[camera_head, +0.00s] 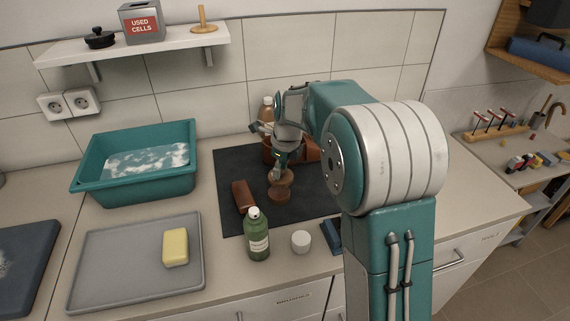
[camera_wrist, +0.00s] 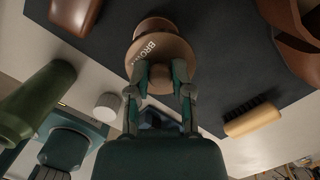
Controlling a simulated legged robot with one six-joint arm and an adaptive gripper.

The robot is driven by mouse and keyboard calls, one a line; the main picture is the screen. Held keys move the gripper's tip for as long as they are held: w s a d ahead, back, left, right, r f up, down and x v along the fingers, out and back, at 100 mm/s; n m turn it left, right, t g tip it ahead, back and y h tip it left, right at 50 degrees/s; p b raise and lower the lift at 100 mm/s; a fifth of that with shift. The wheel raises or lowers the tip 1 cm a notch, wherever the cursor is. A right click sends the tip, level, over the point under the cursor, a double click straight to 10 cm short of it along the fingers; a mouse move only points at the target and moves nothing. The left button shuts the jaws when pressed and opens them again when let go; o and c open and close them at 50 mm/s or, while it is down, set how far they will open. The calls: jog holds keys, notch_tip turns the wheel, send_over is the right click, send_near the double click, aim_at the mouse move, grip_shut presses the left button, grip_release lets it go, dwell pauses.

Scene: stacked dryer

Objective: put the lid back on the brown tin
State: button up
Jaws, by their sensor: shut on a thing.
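My gripper (camera_head: 280,166) is over the dark mat (camera_head: 230,163), its fingers shut on the knob of a brown lid. In the wrist view, my gripper (camera_wrist: 160,82) pinches the knob from both sides, and the lid (camera_wrist: 172,48) shows part of a word beginning "BRO". The brown tin (camera_head: 279,192) stands on the mat below my gripper. In the wrist view, part of the tin (camera_wrist: 153,25) shows past the lid's upper edge. The lid is over or at the tin's top; I cannot tell whether they touch.
A brown object (camera_head: 242,195) lies left of the tin. A green bottle (camera_head: 257,235) and white cap (camera_head: 301,241) stand in front. Brown leather items (camera_head: 307,149) are behind. A grey tray (camera_head: 135,270) with yellow soap and a teal basin (camera_head: 140,185) are left.

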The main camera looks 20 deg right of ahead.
aim_at(279, 192)
jog(key=shift+a+f, duration=0.65)
jog(key=shift+f, duration=0.2)
jog(key=shift+a+f, duration=0.15)
jog(key=shift+f, duration=0.2)
jog(key=shift+d+f, duration=0.7)
jog(key=shift+f, duration=0.25)
jog(key=shift+a, duration=0.45)
jog(key=shift+s+d, duration=0.1)
jog(key=shift+d, duration=0.3)
jog(key=shift+a+f, duration=0.15)
jog(key=shift+a, duration=0.05)
jog(key=o, duration=0.9)
jog(key=shift+c, duration=0.2)
